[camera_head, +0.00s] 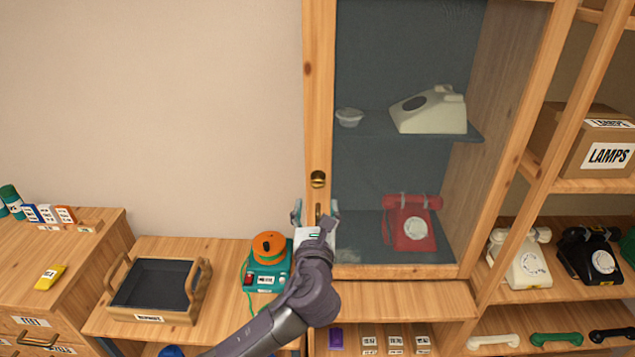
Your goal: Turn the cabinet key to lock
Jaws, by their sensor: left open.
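The wooden cabinet (319,100) has a framed glass door, seen shut, with a cream phone and a red phone behind the glass. A round brass knob (317,179) sits on the left stile of the door. Below it is a small brass key (319,210), partly hidden by my gripper. My left gripper (316,211) is open, with one finger on each side of the key. I cannot tell whether the fingers touch it, nor how the key is turned. My right gripper is not in view.
A teal device with an orange top (268,247) stands close left of my arm. A wooden tray (198,299) with handles is further left. Open shelves at right hold phones, handsets and a LAMPS box (585,143). The wall at upper left is bare.

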